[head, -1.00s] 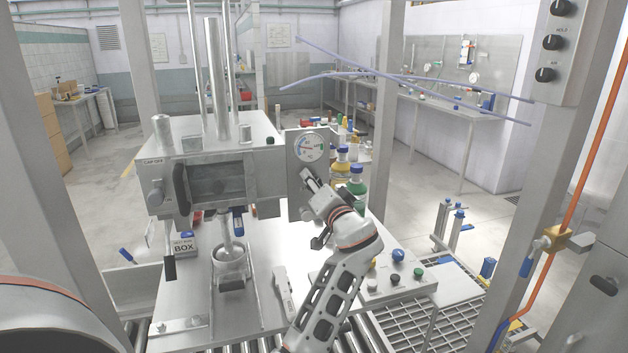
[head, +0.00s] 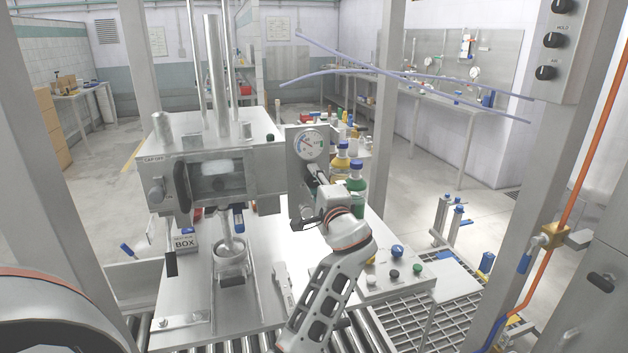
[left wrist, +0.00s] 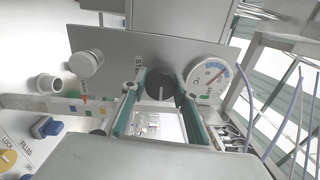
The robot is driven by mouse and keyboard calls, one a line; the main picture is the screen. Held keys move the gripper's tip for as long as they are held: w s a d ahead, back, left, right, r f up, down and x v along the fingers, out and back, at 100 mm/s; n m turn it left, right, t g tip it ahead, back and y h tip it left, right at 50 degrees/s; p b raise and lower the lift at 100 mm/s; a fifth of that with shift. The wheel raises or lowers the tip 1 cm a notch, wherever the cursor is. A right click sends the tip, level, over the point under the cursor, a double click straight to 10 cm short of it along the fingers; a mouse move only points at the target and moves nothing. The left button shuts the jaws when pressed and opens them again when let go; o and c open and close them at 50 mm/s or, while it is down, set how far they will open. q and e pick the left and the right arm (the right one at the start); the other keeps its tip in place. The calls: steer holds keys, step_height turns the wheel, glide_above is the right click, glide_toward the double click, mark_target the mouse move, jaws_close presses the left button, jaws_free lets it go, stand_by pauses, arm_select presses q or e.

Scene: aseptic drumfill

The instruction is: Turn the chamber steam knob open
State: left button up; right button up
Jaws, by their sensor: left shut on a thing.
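The chamber steam knob (left wrist: 160,86) is a black round knob with a pale pointer line, on a grey panel marked with lettering beginning "ST". My left gripper (left wrist: 158,100) is shut on this knob, one teal-padded finger on each side. In the head view my left gripper (head: 312,196) is at the panel below the dial gauge (head: 311,145) and hides the knob. The gauge also shows in the left wrist view (left wrist: 207,78), beside the knob. The chamber (head: 218,178) has a window with a pale patch inside. My right gripper is not in view.
A second, pale knob (left wrist: 88,63) sits on the same panel. Bottles with blue caps (head: 356,178) stand just right of the panel. A sloped button box (head: 398,270) lies below. Purple tubes (head: 420,78) cross at the upper right.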

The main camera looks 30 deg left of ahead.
arm_select(q)
steer(key=shift+m, duration=0.7)
steer(key=o, duration=1.1)
steer(key=v, duration=0.7)
steer(key=shift+s+d, duration=0.15)
steer(key=shift+d, duration=0.05)
